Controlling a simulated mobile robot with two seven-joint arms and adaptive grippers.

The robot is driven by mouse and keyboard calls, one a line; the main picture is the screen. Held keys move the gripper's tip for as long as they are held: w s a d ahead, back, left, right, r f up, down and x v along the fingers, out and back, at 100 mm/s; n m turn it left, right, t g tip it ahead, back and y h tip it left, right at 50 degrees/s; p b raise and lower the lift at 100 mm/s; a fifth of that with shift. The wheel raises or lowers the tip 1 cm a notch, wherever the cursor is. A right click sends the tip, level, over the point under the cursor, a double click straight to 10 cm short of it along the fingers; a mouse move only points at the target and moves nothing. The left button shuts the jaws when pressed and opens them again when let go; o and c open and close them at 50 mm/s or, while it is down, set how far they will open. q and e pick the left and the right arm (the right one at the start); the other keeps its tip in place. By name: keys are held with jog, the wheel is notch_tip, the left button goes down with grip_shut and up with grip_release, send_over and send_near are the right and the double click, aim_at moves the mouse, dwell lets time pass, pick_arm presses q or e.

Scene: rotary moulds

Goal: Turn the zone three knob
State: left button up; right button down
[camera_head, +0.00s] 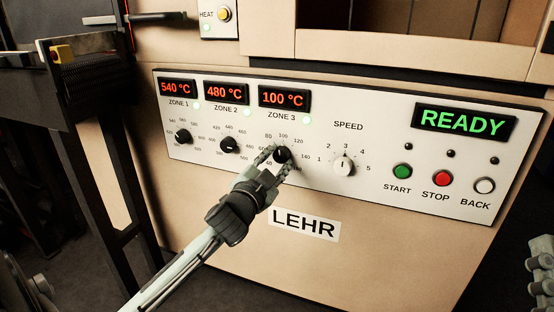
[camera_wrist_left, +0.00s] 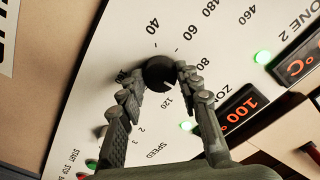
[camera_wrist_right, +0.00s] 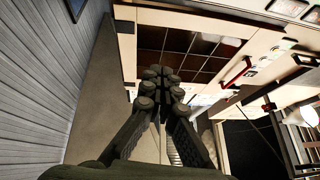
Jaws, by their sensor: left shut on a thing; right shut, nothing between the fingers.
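The zone three knob (camera_head: 282,155) is a black round knob on the white control panel, under the ZONE 3 display (camera_head: 284,98), which reads 100 °C. My left gripper (camera_head: 279,160) has its fingers on either side of this knob and is shut on it. The left wrist view shows the knob (camera_wrist_left: 160,72) between the two fingertips (camera_wrist_left: 155,80), with the dial numbers around it. Part of the scale is hidden by the fingers. My right gripper (camera_wrist_right: 160,80) is shut and empty, away from the panel. A piece of it shows at the head view's right edge (camera_head: 541,265).
The zone 1 knob (camera_head: 183,136) and zone 2 knob (camera_head: 230,145) are to the left; their displays read 540 °C and 480 °C. The white speed knob (camera_head: 344,166) is close on the right. START (camera_head: 402,171), STOP (camera_head: 442,178) and BACK (camera_head: 485,185) buttons lie farther right, under a READY display (camera_head: 463,121).

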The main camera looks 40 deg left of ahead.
pick_arm(q)
jog(key=shift+n, duration=0.4)
jog(key=shift+r+n+p, duration=0.1)
jog(key=shift+n+p, duration=1.9)
jog(key=shift+n, duration=0.1)
pick_arm(e)
jog(key=w+d+f+g+h, duration=0.1)
jog(key=d+f+g+h, duration=0.1)
jog(key=f+g, duration=0.35)
jog(key=w+d+f+g+h, duration=0.1)
jog(key=d+f+g+h, duration=0.15)
jog(key=f, duration=0.65)
pick_arm(q)
jog(key=shift+n+p, duration=0.8)
jog(key=shift+n, duration=0.1)
jog(key=shift+n+p, duration=0.65)
jog(key=shift+n, duration=0.15)
pick_arm(e)
jog(key=s+d+f+m+g+h, duration=0.1)
jog(key=s+d+f+g+h, duration=0.3)
jog(key=s+d+f+g, duration=0.4)
jog(key=shift+s+d+f, duration=0.55)
jog(key=shift+d+f, duration=0.95)
jog(key=shift+f, duration=0.25)
pick_arm(q)
jog(key=o, duration=1.2)
jog(key=shift+c, duration=0.2)
